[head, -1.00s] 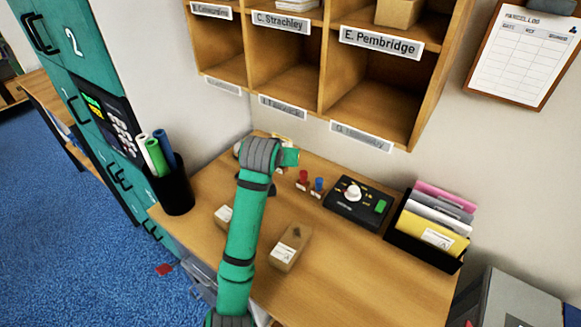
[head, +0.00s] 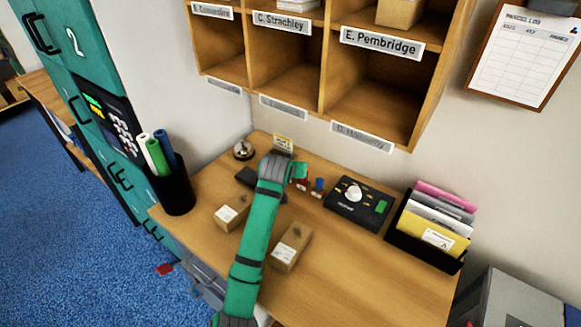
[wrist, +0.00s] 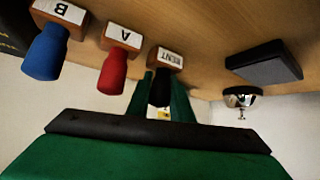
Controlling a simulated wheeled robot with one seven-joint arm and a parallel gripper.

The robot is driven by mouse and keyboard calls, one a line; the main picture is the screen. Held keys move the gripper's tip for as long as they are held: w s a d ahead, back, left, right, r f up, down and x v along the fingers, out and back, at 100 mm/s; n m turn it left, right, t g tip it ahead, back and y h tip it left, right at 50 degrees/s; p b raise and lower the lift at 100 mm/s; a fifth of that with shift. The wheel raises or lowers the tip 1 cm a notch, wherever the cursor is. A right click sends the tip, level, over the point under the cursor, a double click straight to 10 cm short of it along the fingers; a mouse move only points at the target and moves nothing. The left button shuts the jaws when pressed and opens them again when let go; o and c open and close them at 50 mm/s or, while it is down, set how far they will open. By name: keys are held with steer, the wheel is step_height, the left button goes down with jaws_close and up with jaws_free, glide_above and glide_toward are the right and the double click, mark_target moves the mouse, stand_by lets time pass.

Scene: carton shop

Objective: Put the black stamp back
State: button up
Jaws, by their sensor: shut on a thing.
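The black stamp (wrist: 160,92) has a wooden block with a white label and a black handle. My gripper (wrist: 163,86) is shut on its handle, one green finger on each side. In the upside-down wrist view the black stamp is in a row beside the red stamp (wrist: 114,72) and the blue stamp (wrist: 46,54). I cannot tell whether its base touches the desk. In the head view my arm hides the black stamp and the fingertips; the red stamp (head: 302,183) and blue stamp (head: 319,186) stand just right of my wrist.
A black ink pad (head: 246,177) and a bell (head: 243,150) are left of my arm. A small card (head: 283,143) stands behind. Two parcels (head: 231,212) (head: 291,247) lie in front. A black device (head: 358,203) and folder rack (head: 430,240) stand to the right.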

steer(key=o, duration=0.6)
steer(key=shift+f, duration=0.1)
steer(key=shift+c, duration=0.2)
steer(key=v, duration=1.2)
steer(key=shift+a, duration=0.1)
